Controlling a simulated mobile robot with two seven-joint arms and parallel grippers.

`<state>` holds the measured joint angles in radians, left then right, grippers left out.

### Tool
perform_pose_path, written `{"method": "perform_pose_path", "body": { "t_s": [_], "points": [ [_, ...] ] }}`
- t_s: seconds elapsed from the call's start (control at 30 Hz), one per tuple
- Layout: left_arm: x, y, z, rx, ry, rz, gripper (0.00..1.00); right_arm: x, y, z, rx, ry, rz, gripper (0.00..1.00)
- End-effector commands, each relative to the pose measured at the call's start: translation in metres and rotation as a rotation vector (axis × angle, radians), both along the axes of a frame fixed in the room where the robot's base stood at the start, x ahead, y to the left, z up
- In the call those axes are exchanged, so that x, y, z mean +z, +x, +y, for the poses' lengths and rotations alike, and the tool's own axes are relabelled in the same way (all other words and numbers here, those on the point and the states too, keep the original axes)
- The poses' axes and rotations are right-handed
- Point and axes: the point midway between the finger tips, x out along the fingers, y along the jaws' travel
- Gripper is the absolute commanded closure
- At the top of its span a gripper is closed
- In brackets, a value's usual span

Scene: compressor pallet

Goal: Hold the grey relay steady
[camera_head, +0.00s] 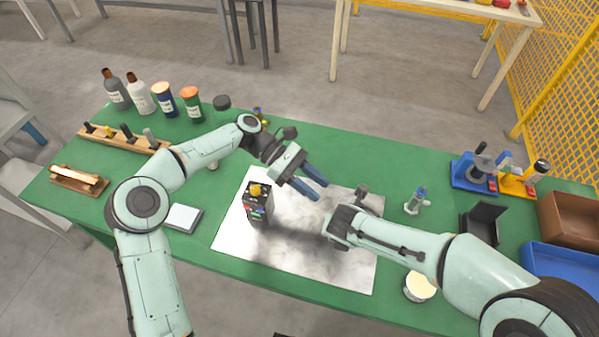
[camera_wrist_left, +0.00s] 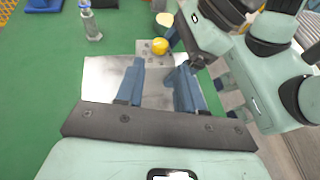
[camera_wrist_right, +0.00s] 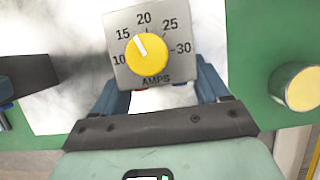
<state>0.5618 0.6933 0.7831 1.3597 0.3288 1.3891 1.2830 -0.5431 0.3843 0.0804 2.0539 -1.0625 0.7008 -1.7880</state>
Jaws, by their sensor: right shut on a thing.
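The grey relay (camera_wrist_right: 150,62), a square-faced block with a yellow dial marked in AMPS, sits between the fingers of my right gripper (camera_wrist_right: 160,88), which is shut on it. The left wrist view shows the relay (camera_wrist_left: 147,48) from the side near the right arm. In the head view my right wrist hides it. My left gripper (camera_head: 312,188) is open and empty above the metal sheet, with its two blue fingers apart; they also show in the left wrist view (camera_wrist_left: 158,85).
A black device (camera_head: 259,208) with a yellow top stands on the metal sheet (camera_head: 290,258), left of both grippers. Bottles (camera_head: 140,98) and a wooden rack (camera_head: 125,142) are at the left. A blue tray (camera_head: 558,268) is at the right. A round pot (camera_head: 419,288) is near the front edge.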

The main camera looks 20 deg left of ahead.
Motion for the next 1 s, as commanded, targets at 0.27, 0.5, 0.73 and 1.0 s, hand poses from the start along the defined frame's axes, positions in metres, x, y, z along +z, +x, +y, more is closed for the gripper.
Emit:
{"method": "perform_pose_path", "body": {
  "t_s": [0.27, 0.5, 0.73, 1.0],
  "points": [
    [0.014, 0.009, 0.032, 0.001, 0.001, -0.002, 0.62, 0.000, 0.000, 0.000, 0.000, 0.000, -0.001, 0.70],
    [0.016, 0.010, 0.038, -0.001, 0.000, 0.000, 0.62, 0.000, 0.000, 0.000, 0.000, 0.000, -0.001, 0.70],
    [0.016, 0.010, 0.037, -0.002, 0.000, 0.001, 0.62, 0.000, 0.000, 0.000, 0.000, 0.000, -0.001, 0.70],
    [0.007, 0.010, 0.031, -0.032, 0.000, 0.033, 0.62, 0.000, 0.000, 0.000, 0.000, 0.001, -0.001, 0.70]
  ]
}}
